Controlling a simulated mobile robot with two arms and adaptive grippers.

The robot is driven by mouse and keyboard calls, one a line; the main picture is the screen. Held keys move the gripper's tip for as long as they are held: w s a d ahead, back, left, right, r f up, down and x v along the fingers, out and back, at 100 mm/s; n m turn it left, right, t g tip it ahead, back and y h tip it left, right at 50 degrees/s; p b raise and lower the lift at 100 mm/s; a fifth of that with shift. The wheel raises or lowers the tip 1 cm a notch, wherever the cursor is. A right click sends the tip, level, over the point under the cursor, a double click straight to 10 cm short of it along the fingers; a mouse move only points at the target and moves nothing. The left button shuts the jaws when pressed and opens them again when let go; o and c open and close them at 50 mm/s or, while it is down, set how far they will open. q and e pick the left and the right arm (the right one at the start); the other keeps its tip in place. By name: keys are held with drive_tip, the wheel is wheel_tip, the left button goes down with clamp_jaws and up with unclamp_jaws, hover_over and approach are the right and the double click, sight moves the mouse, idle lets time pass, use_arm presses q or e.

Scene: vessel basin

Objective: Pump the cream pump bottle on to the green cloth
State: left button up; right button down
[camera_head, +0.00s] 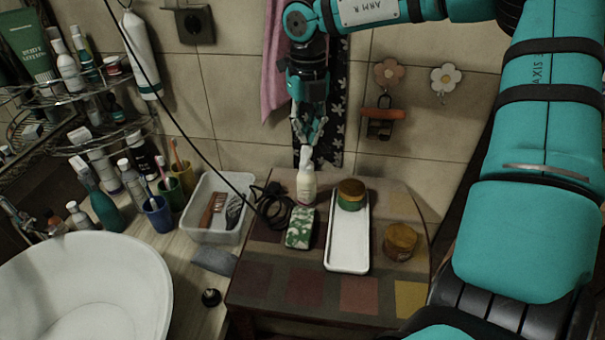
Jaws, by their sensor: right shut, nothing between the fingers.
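The cream pump bottle (306,188) stands upright near the back of the checkered wooden table. The green cloth (300,229), a small folded piece with a white pattern, lies just in front of the bottle. My right gripper (306,140) points down from above, fingers shut and empty, right at the top of the bottle. The fingertips overlap the pump head in the picture, and I cannot tell whether they touch it. My left gripper is not in view.
A white tray (347,255) with a green-and-gold jar (350,194) lies right of the cloth, and an amber jar (400,241) stands beyond it. Black cable (271,206) lies left of the bottle. A white bin (209,233) and the basin (88,285) are further left.

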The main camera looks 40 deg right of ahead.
idle(0.4)
wheel_tip(320, 180, up, 6)
drive_tip(key=p, duration=0.3)
idle(0.3)
idle(0.4)
